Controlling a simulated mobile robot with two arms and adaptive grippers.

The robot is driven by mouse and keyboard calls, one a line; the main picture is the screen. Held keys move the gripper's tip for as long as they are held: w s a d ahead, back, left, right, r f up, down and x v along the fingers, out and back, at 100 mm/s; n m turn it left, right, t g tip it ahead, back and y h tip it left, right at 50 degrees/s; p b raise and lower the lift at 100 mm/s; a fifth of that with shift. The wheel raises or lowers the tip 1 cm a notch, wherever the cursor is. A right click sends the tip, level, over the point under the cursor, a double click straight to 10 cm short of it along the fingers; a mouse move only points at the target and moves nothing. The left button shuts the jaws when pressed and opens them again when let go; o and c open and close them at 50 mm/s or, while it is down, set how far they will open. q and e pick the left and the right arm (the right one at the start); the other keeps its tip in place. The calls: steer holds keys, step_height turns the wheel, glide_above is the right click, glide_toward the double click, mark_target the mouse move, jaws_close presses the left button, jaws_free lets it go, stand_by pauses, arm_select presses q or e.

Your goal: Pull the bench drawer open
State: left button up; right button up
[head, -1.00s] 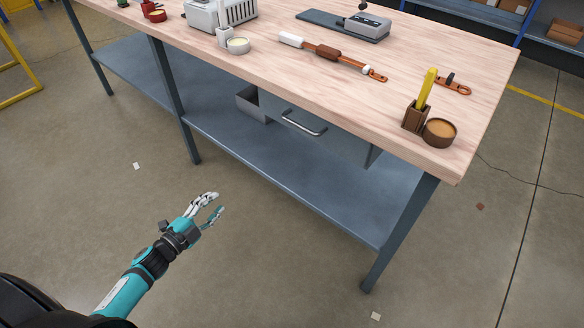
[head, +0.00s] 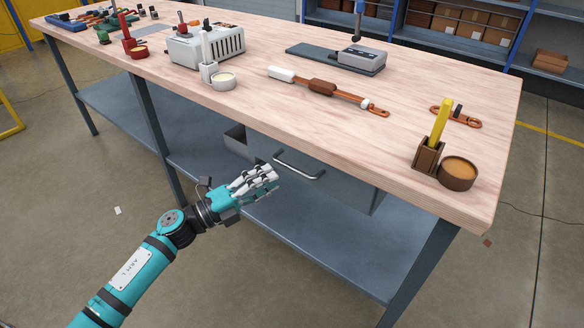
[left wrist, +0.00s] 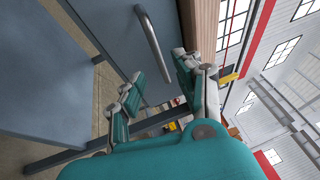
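The bench drawer (head: 340,186) is a grey-blue box under the wooden tabletop, with its front beneath the tabletop's near edge. Its silver bar handle (head: 298,168) shows in the head view, and in the left wrist view the handle (left wrist: 152,45) lies just ahead of the fingers. My left gripper (head: 268,180), teal with pale fingers, is just left of the handle and close to it. In the left wrist view its fingers (left wrist: 158,78) are spread apart with nothing held between them. I see no clear contact with the handle. My right gripper is in neither view.
The wooden bench top (head: 330,130) carries a brown-handled tool (head: 323,87), a grey device (head: 362,59), a yellow item in a brown holder (head: 429,155) and a round brown bowl (head: 458,173). A lower shelf (head: 310,235) and a bench leg (head: 158,130) bound the space below.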

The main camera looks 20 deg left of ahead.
mark_target(292, 167)
arm_select(q)
steer(key=x, duration=0.6)
steer(key=shift+w+d+r, duration=0.1)
steer(key=shift+w+d, duration=0.15)
steer(key=shift+w, duration=0.1)
jaws_close()
